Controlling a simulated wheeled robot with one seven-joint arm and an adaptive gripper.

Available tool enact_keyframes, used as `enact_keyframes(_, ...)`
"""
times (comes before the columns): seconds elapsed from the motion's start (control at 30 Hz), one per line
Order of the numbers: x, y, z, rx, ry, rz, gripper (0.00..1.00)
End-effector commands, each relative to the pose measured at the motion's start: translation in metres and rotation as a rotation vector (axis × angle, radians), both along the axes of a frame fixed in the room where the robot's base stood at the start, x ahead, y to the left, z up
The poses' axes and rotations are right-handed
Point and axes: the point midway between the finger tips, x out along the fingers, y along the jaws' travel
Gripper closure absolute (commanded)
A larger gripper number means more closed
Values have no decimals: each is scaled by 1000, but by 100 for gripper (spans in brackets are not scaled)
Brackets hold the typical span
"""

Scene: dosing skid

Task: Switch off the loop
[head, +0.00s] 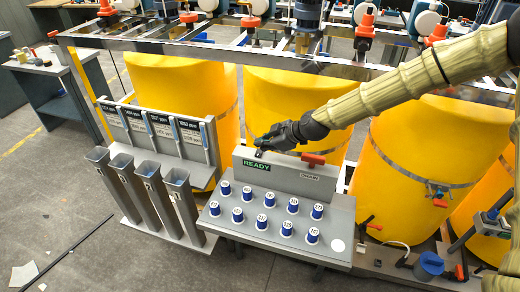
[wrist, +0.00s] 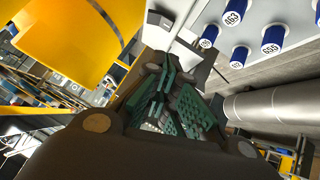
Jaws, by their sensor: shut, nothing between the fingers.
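My gripper (head: 262,142) is shut and empty at the top left of the grey control box (head: 238,170), just above its green READY sign (head: 257,166). A small black part (head: 259,153) shows right below the fingertips; I cannot tell whether it is a switch or whether the fingers touch it. A red handle (head: 313,158) sits on the box's right end, above a small white label that seems to read DRAIN (head: 309,177). In the wrist view the green-padded fingers (wrist: 172,112) are together, with a small black part (wrist: 158,19) beyond them.
Several blue-sided numbered cylinders (head: 263,220) stand on the sloped grey shelf below the box. Large yellow tanks (head: 285,110) stand close behind. Grey tubes (head: 150,190) and a panel of labelled strips (head: 160,130) are at left. A metal rail (head: 220,55) crosses above. Floor at lower left is mostly clear.

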Motion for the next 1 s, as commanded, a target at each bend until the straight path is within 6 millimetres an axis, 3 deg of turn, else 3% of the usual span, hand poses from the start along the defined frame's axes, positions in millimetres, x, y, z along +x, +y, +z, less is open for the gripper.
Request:
enact_keyframes(0.53,-27,-33,38,1,-3,-1,100)
enact_keyframes(1.0,-33,-38,45,0,-2,0,100)
